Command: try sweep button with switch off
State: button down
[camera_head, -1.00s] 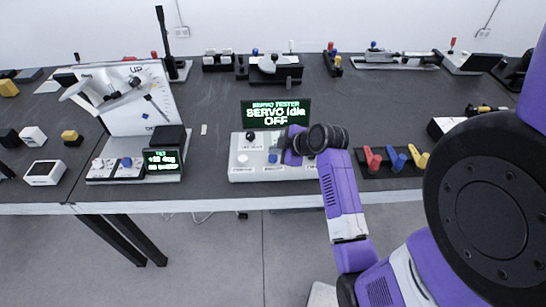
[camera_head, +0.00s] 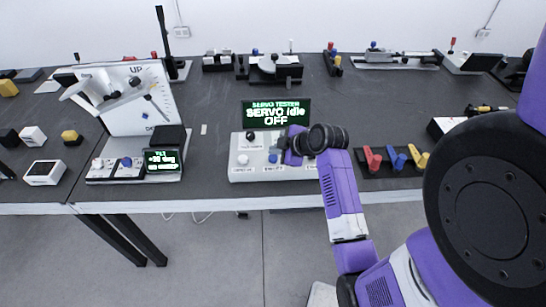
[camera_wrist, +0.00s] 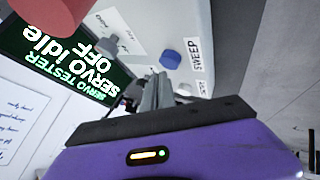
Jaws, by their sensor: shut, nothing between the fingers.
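The servo tester is a light panel (camera_head: 236,168) near the front edge of the dark table. Its screen (camera_head: 275,113) reads "SERVO idle OFF" and also shows in the wrist view (camera_wrist: 65,55). The blue button (camera_head: 272,158) has the label "SWEEP" beside it in the wrist view (camera_wrist: 170,59). A black knob (camera_head: 250,136) and a white button (camera_head: 243,159) are also on the panel. My gripper (camera_wrist: 157,84) is shut and empty, with its fingertips close to the blue button. I cannot tell whether they touch it. The panel's right part is hidden behind my gripper and arm.
A rack with red, blue and yellow handles (camera_head: 398,161) stands right of the tester. A device with a white upright board (camera_head: 135,112) stands to the left. More devices line the back of the table. A blurred red object (camera_wrist: 50,12) fills the wrist view's upper left corner.

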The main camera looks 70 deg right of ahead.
aim_at(275, 159)
jog(key=shift+f, duration=0.35)
jog(key=shift+f+b, duration=0.5)
jog(key=shift+f, duration=0.05)
dwell(0.7)
jog(key=shift+r, duration=0.1)
jog(key=shift+r+p, duration=0.85)
jog(key=shift+r, duration=0.1)
notch_tip(275, 159, up, 5)
jog(key=p, duration=0.4)
dwell(0.9)
